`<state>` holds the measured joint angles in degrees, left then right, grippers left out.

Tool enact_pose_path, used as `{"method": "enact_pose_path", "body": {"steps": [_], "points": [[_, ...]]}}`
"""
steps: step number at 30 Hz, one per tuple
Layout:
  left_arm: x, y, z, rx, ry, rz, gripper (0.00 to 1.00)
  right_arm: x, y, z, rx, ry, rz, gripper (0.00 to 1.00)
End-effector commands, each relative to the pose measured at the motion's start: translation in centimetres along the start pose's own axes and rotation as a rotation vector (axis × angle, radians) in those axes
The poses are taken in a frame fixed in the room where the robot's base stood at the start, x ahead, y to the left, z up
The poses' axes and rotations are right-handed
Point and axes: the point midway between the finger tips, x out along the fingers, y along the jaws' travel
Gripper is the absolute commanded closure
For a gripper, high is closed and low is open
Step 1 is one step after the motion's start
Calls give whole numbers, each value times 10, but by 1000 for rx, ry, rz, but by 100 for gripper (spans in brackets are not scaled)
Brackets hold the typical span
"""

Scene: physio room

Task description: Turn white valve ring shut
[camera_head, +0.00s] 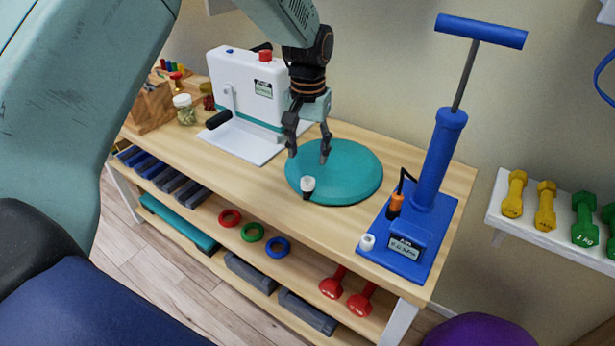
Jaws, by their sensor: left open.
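A round teal cushion (350,168) lies on the wooden bench. At its front left edge is a small white ring (308,183) with a dark part just below it. My left gripper (308,156) points down over the cushion, with its two fingers apart and nothing between them. Its fingertips appear just behind and above the white ring, apart from it. My right gripper is not in view.
A blue hand pump (434,175) stands on a blue base to the right, with a small white piece (367,242) at its front corner. A white machine (240,90) with a lever stands behind left. The wooden bench (240,180) is bare in front of the cushion.

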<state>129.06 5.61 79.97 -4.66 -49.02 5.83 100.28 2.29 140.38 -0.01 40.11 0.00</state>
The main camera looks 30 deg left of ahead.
Motion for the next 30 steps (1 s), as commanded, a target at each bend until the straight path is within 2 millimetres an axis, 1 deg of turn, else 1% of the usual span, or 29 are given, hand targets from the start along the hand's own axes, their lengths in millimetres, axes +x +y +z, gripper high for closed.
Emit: {"method": "enact_pose_path", "body": {"steps": [4, 12, 16, 21, 28, 29, 30], "points": [[12, 0, 0, -13, -2, -1, 46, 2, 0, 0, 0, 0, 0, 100], [55, 0, 1, -11, -3, -1, 46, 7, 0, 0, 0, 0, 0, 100], [70, 0, 1, -10, -3, -1, 46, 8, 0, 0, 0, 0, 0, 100], [78, 0, 0, -10, 0, 0, 46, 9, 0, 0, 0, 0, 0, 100], [78, 0, 0, -9, 0, 0, 46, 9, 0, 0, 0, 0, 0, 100], [78, 0, 0, -9, 0, 0, 47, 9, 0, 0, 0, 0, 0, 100], [78, 0, 0, -9, 0, 0, 51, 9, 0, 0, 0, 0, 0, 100]]}}
